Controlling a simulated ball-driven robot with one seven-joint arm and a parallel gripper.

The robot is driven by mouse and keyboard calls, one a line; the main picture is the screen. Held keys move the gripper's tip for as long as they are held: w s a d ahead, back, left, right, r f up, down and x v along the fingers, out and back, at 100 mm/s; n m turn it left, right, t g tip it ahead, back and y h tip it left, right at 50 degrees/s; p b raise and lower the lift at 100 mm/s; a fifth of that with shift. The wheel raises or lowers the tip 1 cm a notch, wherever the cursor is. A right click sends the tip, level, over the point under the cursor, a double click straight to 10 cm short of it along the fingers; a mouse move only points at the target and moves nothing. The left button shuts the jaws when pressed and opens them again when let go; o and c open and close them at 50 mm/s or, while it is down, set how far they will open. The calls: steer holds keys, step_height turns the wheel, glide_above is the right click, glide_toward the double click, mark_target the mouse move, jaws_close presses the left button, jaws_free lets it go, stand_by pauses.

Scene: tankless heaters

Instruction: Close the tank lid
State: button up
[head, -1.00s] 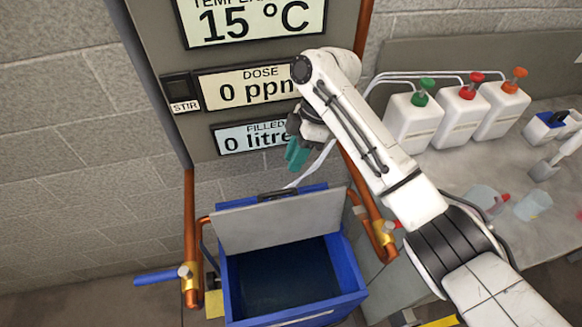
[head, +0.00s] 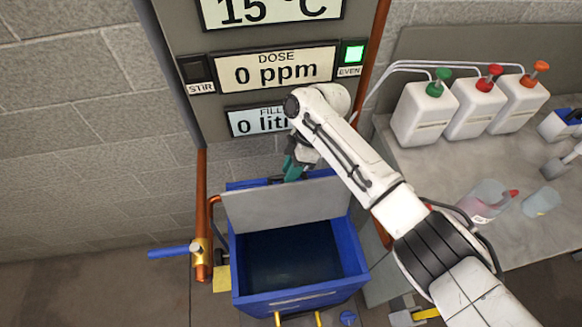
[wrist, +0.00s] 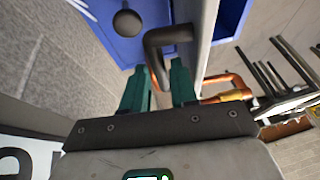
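The blue tank (head: 300,298) stands open on the floor, and its dark inside shows in the head view. Its grey lid (head: 285,207) stands raised, nearly upright, along the tank's back edge. My gripper (head: 293,172) is at the lid's top edge, on the wall side. A dark bent handle (wrist: 155,50) on the lid (wrist: 205,45) lies just ahead of the fingers. In the head view my gripper and arm hide the handle.
A display panel (head: 270,70) hangs above the tank, with a lit green button (head: 352,53). A copper pipe with a blue lever (head: 174,251) stands left of the tank. A bench (head: 410,165) at right carries white jugs (head: 424,113) and a jug of pink liquid (head: 487,200).

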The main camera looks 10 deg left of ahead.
jaws_close()
stand_by(0.4)
steer(key=shift+s, duration=0.1)
